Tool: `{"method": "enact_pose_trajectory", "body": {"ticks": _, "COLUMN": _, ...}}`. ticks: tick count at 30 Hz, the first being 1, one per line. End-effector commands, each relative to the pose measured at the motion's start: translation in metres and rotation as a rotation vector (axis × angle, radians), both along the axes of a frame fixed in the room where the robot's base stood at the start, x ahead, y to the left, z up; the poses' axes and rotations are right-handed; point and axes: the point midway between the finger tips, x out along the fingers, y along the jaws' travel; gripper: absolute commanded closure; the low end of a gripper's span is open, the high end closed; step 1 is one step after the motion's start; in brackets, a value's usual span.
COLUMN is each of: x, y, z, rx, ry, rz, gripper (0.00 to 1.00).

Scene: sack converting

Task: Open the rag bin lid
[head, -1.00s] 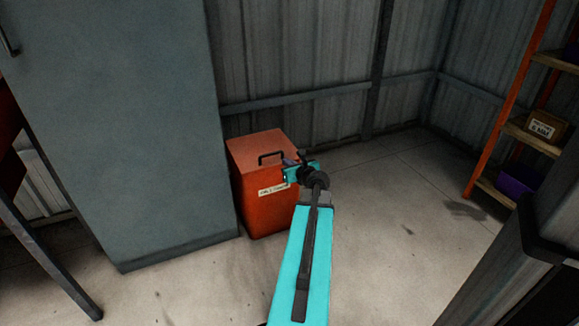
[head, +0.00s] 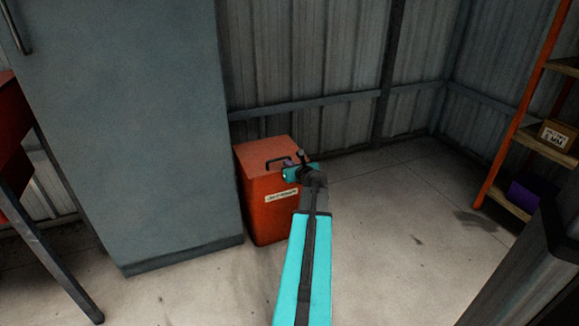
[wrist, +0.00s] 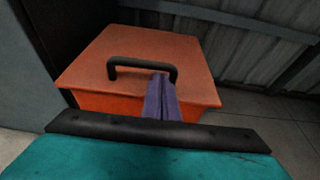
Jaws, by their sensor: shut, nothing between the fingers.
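The rag bin is an orange-red box (head: 262,215) with a pale label, standing on the floor in the head view. Its lid (head: 258,149) lies flat and looks closed. A black bar handle (head: 278,161) is on top of the lid. In the wrist view the lid (wrist: 110,58) and handle (wrist: 143,62) are close ahead. My gripper (wrist: 160,80) has its purple fingers shut together, with nothing between them. The tips overlap the right part of the handle in the picture; I cannot tell whether they touch it. In the head view my wrist partly hides the bin's right side.
A tall grey cabinet (head: 135,140) stands just left of the bin. A corrugated wall (head: 310,60) is behind it. An orange shelf rack (head: 510,135) with boxes is at the right. The floor (head: 390,230) right of the bin is clear.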

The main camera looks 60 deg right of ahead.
Motion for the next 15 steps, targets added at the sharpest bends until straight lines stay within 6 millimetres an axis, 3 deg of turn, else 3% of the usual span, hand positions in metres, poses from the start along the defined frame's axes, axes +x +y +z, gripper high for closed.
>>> {"method": "enact_pose_trajectory", "body": {"ticks": 15, "x": 0.0000, "y": -0.0001, "z": 0.0036, "rx": 0.004, "ry": 0.006, "rz": 0.000, "gripper": 1.00}}
